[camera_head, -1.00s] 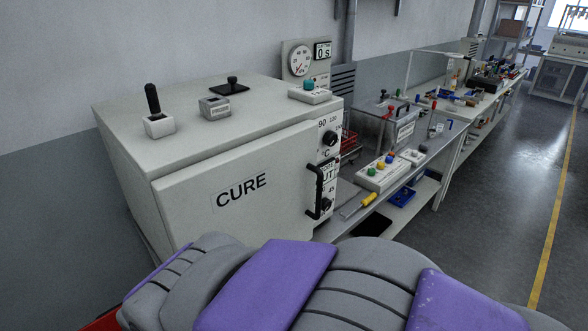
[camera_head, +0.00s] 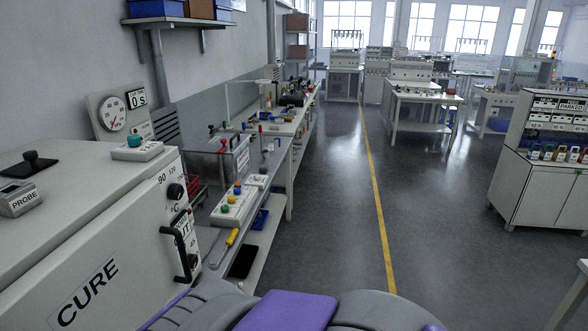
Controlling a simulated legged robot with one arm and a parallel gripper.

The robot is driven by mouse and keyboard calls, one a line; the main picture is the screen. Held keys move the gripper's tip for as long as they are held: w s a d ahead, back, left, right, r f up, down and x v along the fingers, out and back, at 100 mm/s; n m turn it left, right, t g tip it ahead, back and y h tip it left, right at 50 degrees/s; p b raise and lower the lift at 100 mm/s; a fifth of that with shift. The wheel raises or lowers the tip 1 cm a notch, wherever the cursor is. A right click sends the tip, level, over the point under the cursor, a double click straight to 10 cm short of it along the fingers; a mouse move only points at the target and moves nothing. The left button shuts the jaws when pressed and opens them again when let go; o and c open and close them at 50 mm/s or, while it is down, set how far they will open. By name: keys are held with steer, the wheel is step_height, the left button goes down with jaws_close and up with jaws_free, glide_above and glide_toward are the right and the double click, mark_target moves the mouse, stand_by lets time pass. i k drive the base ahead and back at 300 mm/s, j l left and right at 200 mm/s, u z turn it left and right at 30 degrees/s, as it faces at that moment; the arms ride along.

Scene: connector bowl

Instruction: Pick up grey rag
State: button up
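I see no grey rag that I can make out in the head view. My gripper is not in view; only purple and grey parts of my own body show at the bottom edge.
A CURE oven (camera_head: 105,240) stands close at the left. Beyond it, a workbench (camera_head: 275,165) along the wall holds a button box (camera_head: 233,206) and a yellow-handled tool (camera_head: 232,237). A white cabinet (camera_head: 540,190) stands at the right. The grey floor (camera_head: 330,210) between them is clear.

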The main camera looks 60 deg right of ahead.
mark_target(263, 168)
steer(key=z, duration=1.65)
steer(key=i+l+u, duration=0.15)
steer(key=i+l, duration=0.3)
steer(key=i, duration=0.2)
steer(key=i+l+u, duration=0.1)
steer(key=i+l, duration=0.45)
steer(key=i+l+u, duration=0.15)
steer(key=i+l, duration=0.45)
steer(key=i+l+u, duration=0.1)
steer(key=i+l, duration=0.45)
steer(key=i+l+u, duration=0.15)
steer(key=i+l, duration=0.4)
steer(key=l, duration=0.25)
